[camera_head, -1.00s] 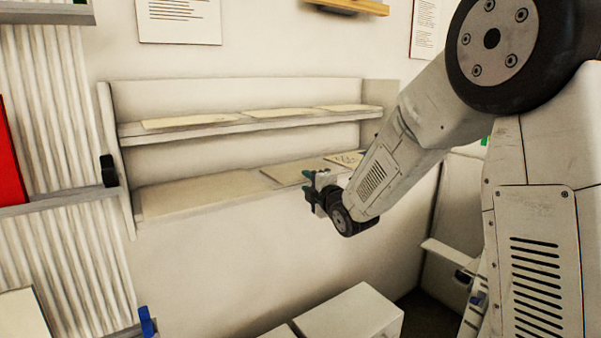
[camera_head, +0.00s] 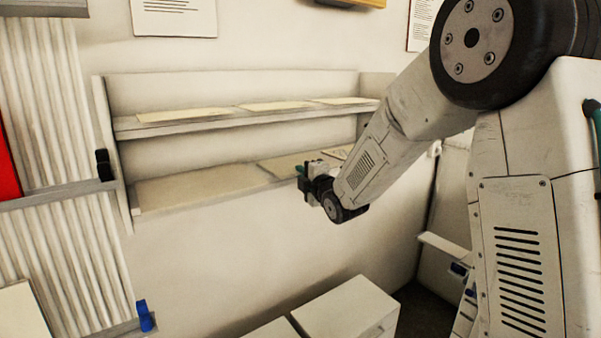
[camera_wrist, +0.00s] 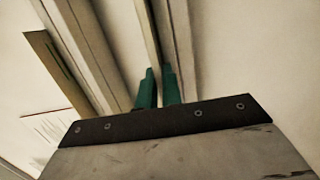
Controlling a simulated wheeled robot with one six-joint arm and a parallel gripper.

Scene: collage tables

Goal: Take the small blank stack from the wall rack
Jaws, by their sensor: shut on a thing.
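The wall rack (camera_head: 243,120) has two shelves carrying flat pale stacks. The middle stack on the lower shelf (camera_head: 280,165) is small and looks blank; I take it as the small blank stack. A bigger blank stack (camera_head: 195,186) lies to its left, and a marked one (camera_head: 340,152) to its right, partly behind my arm. My gripper (camera_head: 302,171) is at the middle stack's front right edge. In the wrist view its green fingers (camera_wrist: 159,85) are close together on a thin pale edge (camera_wrist: 152,40). The fingers hide most of the contact.
Several pale sheets (camera_head: 275,106) lie on the upper shelf. A corrugated panel with a grey ledge (camera_head: 60,196) stands at the left. White boxes (camera_head: 345,312) stand below the rack. The wall between rack and boxes is bare.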

